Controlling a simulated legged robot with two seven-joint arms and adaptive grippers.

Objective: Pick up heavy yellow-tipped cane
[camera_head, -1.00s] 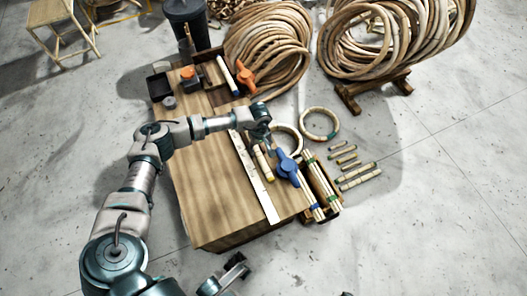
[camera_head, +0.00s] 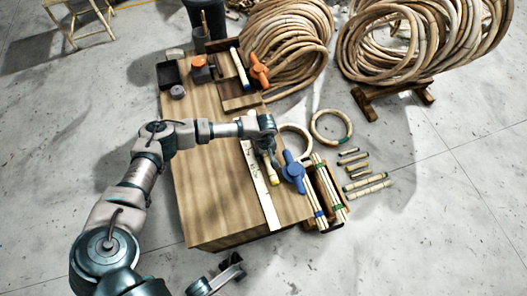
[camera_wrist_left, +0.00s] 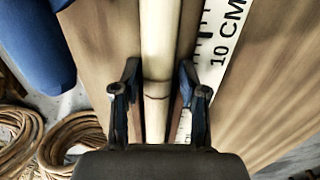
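The cane (camera_head: 269,164) is pale and short with a yellow tip. It lies on the wooden table beside the white ruler (camera_head: 258,184), partly hidden by my left gripper in the head view. My left gripper (camera_head: 268,147) is over the cane's far part. In the left wrist view, the fingers of my left gripper (camera_wrist_left: 160,88) straddle the cane (camera_wrist_left: 158,45), one on each side, with narrow gaps at the tips. The cane has a dark joint line between the fingers. My right gripper (camera_head: 232,268) shows partly at the bottom of the head view; its opening is unclear.
Bundled canes (camera_head: 327,190) are in a rack at the table's right edge. An orange clamp (camera_head: 259,71) and dark trays (camera_head: 168,74) are at the far end. The table's near left (camera_head: 215,190) is clear.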

